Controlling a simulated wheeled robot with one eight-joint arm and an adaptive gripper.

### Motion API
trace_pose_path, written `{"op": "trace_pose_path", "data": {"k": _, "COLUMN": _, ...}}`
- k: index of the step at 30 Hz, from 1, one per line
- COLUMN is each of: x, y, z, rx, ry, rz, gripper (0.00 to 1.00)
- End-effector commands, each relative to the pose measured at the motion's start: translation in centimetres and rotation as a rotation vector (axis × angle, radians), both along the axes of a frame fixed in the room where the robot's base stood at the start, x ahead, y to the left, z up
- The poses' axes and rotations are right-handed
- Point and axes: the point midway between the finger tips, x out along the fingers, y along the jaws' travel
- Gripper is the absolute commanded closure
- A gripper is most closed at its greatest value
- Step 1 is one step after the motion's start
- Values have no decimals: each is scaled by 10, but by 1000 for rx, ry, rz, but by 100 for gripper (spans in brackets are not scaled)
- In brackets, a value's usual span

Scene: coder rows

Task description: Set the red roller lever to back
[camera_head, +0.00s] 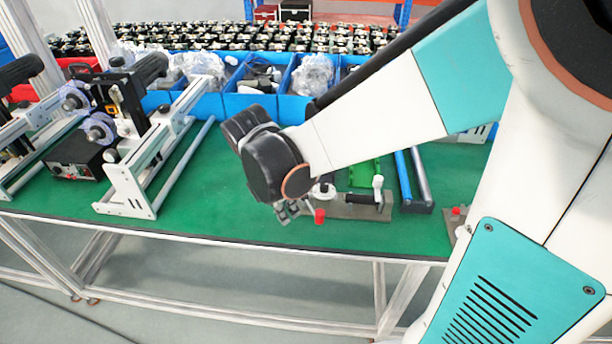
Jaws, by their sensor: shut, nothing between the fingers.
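A small red roller (319,216) shows at the front left of a grey metal fixture (355,212) on the green table, near its front edge. The lever arm that bears the roller is mostly hidden behind my wrist, so I cannot tell its exact setting. My gripper (288,212) hangs just left of the red roller, low over the table. Its fingers are small here and look shut and empty. I cannot tell whether they touch the lever.
The fixture also bears a black bar and a white-topped post (378,183). A blue and dark roller frame (413,180) lies to its right. A white-framed machine (125,190) stands at left. Blue bins (240,102) line the back. Green table (215,205) is clear left of my gripper.

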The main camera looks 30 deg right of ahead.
Motion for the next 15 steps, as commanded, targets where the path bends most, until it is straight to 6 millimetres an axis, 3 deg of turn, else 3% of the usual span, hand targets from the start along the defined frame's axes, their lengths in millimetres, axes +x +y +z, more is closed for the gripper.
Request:
{"op": "trace_pose_path", "data": {"k": 5, "x": -4, "y": 4, "z": 18, "rx": 0, "ry": 0, "rz": 2, "gripper": 100}}
{"op": "trace_pose_path", "data": {"k": 15, "x": -5, "y": 5, "z": 20, "rx": 0, "ry": 0, "rz": 2, "gripper": 100}}
